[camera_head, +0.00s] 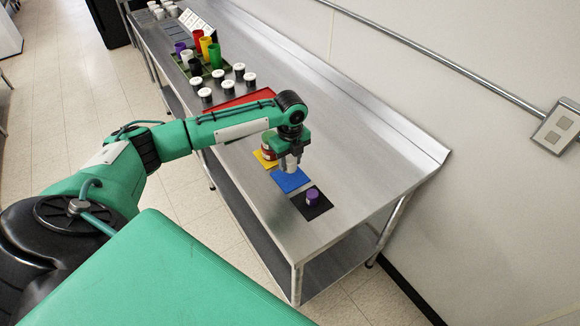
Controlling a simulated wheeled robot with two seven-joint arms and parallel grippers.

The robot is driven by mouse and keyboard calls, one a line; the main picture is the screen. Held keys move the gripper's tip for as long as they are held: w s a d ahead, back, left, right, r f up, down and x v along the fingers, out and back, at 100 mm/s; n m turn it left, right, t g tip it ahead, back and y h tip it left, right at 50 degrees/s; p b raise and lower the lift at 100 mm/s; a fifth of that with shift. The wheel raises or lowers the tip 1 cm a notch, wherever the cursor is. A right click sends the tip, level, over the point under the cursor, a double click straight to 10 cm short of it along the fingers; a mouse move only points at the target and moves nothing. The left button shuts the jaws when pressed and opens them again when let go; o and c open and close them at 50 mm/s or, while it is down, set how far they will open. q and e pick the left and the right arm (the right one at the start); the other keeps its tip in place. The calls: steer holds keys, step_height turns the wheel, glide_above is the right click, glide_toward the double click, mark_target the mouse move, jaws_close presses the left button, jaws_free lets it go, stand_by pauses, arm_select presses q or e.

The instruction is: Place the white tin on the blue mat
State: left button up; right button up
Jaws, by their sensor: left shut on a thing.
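The blue mat (290,182) lies on the steel table, between a yellow mat and a black mat. My left gripper (291,166) points down over the back part of the blue mat. It is shut on a small pale thing that looks like the white tin (291,168), mostly hidden by the fingers. I cannot tell whether the tin touches the mat or hangs just above it. My right gripper is not in view.
A red tin (268,152) stands on the yellow mat (261,160), close behind my gripper. A purple tin (312,196) stands on the black mat (311,206) in front. Several white-lidded dark jars (239,71) and coloured cups (215,52) stand farther back.

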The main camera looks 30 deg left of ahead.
mark_target(290, 167)
arm_select(q)
step_height(290, 167, down, 4)
steer(key=shift+r+p, duration=0.2)
steer(key=shift+p, duration=0.25)
steer(key=shift+f, duration=0.15)
steer(key=o, duration=1)
steer(key=shift+f, duration=0.1)
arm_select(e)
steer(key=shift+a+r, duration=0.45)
arm_select(q)
steer(key=shift+r, duration=0.45)
step_height(290, 167, up, 11)
steer(key=b, duration=0.3)
steer(key=shift+f+b, duration=0.2)
steer(key=shift+b, duration=0.15)
steer(key=shift+r, duration=0.4)
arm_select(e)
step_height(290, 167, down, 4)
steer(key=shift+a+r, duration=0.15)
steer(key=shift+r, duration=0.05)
